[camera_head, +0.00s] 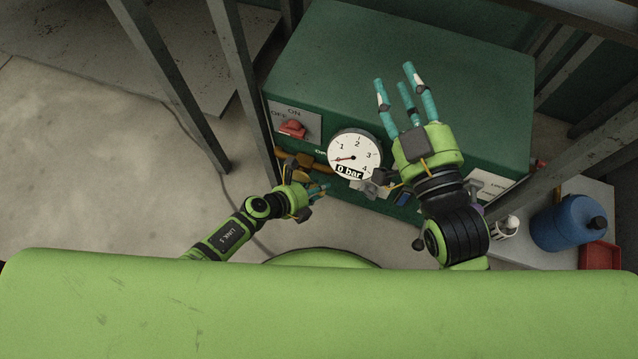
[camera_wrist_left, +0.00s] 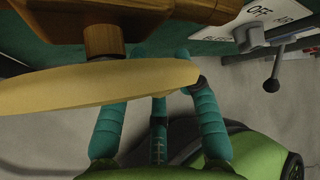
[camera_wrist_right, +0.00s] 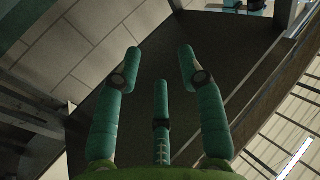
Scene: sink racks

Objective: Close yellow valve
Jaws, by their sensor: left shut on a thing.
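The yellow valve's flat handle (camera_wrist_left: 100,88) stretches across the left wrist view, below a brown valve body (camera_wrist_left: 75,35). My left gripper (camera_head: 318,190) is at the front of the green box. Its teal fingers (camera_wrist_left: 158,100) are closed against the yellow handle, and the handle hides part of them.
The green box (camera_head: 440,65) carries a gauge (camera_head: 352,152) reading 0 bar and a red switch (camera_head: 292,129). Grey posts (camera_head: 180,95) stand at left. A blue container (camera_head: 565,222) and a red tray (camera_head: 600,255) are at right.

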